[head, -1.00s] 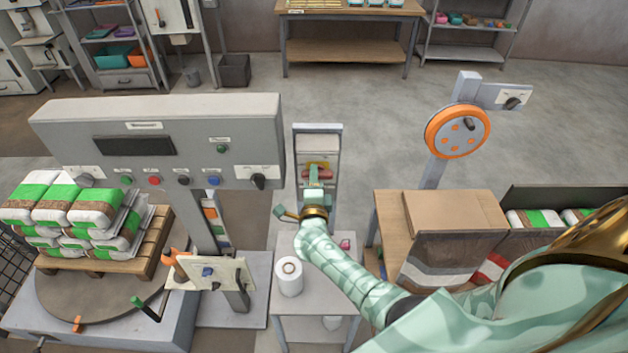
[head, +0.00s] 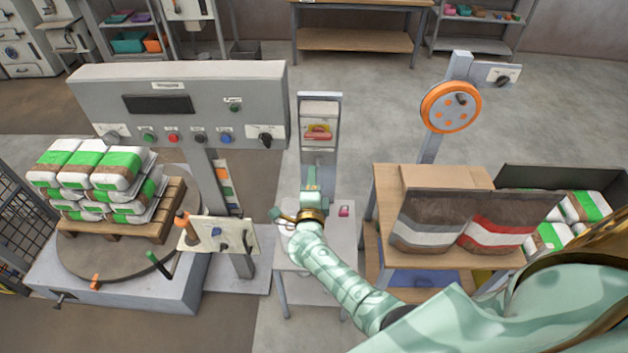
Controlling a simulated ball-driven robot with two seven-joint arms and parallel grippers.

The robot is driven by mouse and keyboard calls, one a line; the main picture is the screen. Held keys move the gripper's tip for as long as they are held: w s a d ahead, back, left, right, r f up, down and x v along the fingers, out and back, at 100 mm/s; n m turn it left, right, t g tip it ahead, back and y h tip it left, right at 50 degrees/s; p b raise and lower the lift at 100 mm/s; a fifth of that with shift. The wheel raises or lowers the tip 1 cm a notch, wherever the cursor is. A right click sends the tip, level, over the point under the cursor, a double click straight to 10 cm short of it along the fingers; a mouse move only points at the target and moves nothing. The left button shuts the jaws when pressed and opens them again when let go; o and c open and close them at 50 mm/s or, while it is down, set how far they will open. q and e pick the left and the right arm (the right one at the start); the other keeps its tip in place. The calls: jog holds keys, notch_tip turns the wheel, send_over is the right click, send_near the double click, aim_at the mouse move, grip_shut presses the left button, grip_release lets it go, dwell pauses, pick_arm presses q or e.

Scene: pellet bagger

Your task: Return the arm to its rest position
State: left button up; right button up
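My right arm, mint green, reaches in from the lower right in the head view. Its gripper (head: 297,201) is over the small grey side table (head: 343,240). Its two fingers look spread apart, with nothing visible between them. The gripper and forearm cover part of the table. Something white shows partly behind the gripper's left side. My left arm and gripper are not in view.
A grey control panel (head: 180,105) stands at left behind a turntable (head: 100,255) with stacked bags (head: 95,170) on a pallet. At right are a wooden table (head: 387,190) with bags, an orange wheel (head: 450,107) on a post, and a dark bin (head: 520,180).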

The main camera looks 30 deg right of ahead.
jog(key=a+f+n+y, duration=0.7)
jog(key=n, duration=0.4)
jog(key=s+a+f+n+g+y+b, duration=0.1)
jog(key=s+f+n+g+y+b, duration=0.15)
jog(key=s+f+n, duration=0.55)
jog(key=s+a+f+n+g+y+b, duration=0.1)
jog(key=s+a+f+g+b, duration=0.2)
jog(key=f, duration=0.9)
pick_arm(q)
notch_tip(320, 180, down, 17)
jog(key=b, duration=1.1)
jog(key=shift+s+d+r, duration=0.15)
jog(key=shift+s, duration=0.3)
pick_arm(e)
jog(key=s+d+f+n+g, duration=0.2)
jog(key=s+f, duration=0.6)
jog(key=s, duration=0.5)
jog(key=s+d+f+n+g+h, duration=0.1)
jog(key=s+d+f+n+g, duration=0.2)
jog(key=s+f, duration=0.6)
jog(key=s+d+f+n+g, duration=0.2)
jog(key=s+f, duration=0.6)
jog(key=s, duration=1)
jog(key=shift+d+f+n+g, duration=0.2)
jog(key=shift+d+n+g, duration=0.2)
jog(key=shift+d+g, duration=0.5)
